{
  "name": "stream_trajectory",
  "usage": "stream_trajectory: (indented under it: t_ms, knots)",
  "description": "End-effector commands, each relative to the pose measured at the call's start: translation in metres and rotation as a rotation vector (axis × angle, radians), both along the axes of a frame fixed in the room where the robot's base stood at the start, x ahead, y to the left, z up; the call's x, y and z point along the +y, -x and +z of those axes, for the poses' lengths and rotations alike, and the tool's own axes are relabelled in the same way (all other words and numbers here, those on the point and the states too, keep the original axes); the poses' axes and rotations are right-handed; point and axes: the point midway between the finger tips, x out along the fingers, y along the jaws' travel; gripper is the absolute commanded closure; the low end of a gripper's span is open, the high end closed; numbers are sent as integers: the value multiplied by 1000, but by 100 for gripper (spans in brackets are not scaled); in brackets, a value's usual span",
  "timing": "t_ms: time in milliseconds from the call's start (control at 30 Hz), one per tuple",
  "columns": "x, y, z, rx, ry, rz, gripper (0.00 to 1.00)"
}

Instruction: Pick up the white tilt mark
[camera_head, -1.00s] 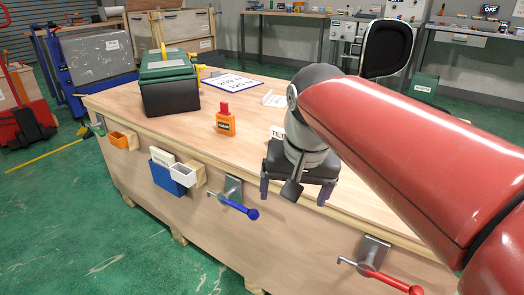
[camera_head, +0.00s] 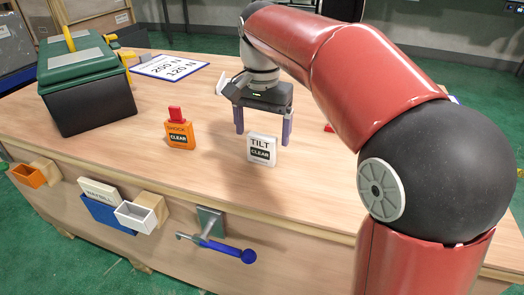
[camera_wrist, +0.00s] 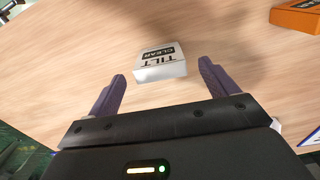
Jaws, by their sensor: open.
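The white tilt mark (camera_head: 262,149) is a small upright block on the wooden bench top, labelled "TILT" and "CLEAR". In the wrist view the tilt mark (camera_wrist: 160,62) lies just beyond the fingertips, between their lines and apart from both. My gripper (camera_head: 263,126) is open and empty, fingers pointing down behind the mark in the head view. The gripper's two purple fingers also show in the wrist view (camera_wrist: 162,78).
An orange shock mark (camera_head: 180,134) with a red top stands left of the tilt mark; its edge shows in the wrist view (camera_wrist: 297,16). A green-lidded toolbox (camera_head: 88,100) is farther left. A sign board (camera_head: 170,67) lies behind.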

Motion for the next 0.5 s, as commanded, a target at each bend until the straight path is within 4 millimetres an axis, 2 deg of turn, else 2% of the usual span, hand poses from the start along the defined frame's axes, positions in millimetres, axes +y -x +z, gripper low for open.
stream_trajectory:
  t_ms: [100,367,500]
  knots:
    - [0,1,-12,0,0,1,15]
    - [0,0,-14,-1,0,2,15]
    - [0,0,-14,-1,0,2,33]
